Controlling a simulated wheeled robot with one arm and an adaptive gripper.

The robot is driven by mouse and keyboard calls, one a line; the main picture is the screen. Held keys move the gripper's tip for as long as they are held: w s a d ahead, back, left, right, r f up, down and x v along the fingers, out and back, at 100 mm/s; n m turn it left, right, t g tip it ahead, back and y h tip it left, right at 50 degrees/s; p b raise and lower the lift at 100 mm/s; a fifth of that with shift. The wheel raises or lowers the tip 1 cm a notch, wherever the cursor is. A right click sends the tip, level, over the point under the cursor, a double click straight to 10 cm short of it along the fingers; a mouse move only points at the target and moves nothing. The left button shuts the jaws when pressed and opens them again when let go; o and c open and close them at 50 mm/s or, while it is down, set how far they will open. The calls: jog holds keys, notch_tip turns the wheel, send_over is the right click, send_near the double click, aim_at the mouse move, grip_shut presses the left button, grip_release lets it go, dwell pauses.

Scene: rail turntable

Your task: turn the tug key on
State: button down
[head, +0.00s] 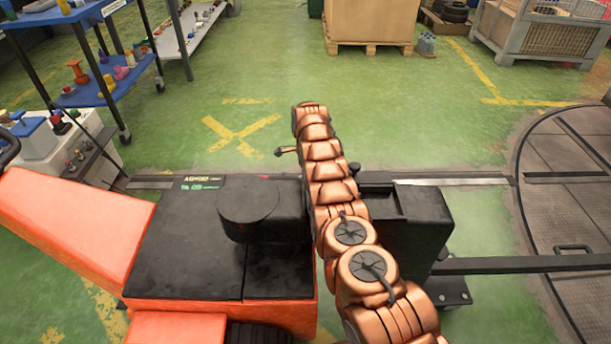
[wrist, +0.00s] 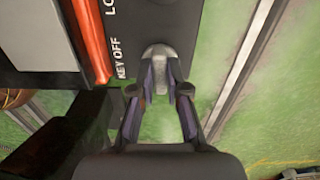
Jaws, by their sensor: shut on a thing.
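The tug key (wrist: 157,52) is a grey, rounded metal piece on a dark panel (wrist: 180,18) in the wrist view. White lettering beside it reads "KEY OFF". My gripper (wrist: 159,72) is shut on the key, with one finger on either side of it. In the head view the orange and black tug (head: 185,245) stands at the lower left. My copper arm passes over its right side, and I cannot make out the gripper or the key there.
A rail turntable (head: 580,215) lies at the right, with a dark bar (head: 510,264) reaching toward it. A blue shelf cart (head: 100,88) and a white bench stand at the left. A large box on a pallet (head: 370,45) is at the back. The green floor between is clear.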

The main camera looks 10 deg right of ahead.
jog(key=shift+m, duration=0.5)
jog(key=c, duration=1.2)
grip_release()
jog(key=shift+o, duration=0.2)
jog(key=shift+r, duration=0.1)
notch_tip(320, 180, up, 7)
jog(key=shift+r, duration=0.15)
jog(key=shift+r, duration=0.1)
